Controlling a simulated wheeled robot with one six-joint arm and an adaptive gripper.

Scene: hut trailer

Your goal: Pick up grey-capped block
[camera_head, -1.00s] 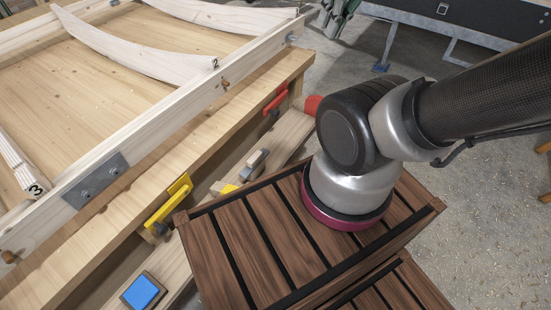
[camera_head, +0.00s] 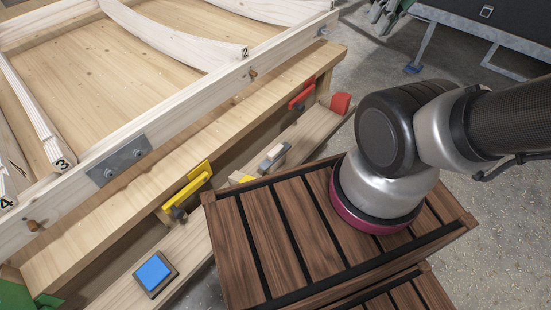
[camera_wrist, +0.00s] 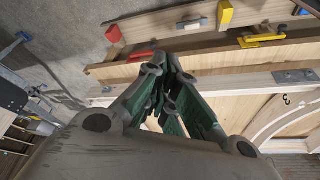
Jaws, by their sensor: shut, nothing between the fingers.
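The grey-capped block (camera_head: 273,157) has a wooden base and sits on the low plank beside the workbench in the head view.
On the same plank are a blue-capped block (camera_head: 155,274), a yellow block (camera_head: 242,178) and a red one (camera_head: 341,103). Yellow (camera_head: 188,190) and red (camera_head: 302,95) clamps stick out from the workbench edge (camera_head: 130,215). The slatted crate (camera_head: 270,240) stands close by the plank.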

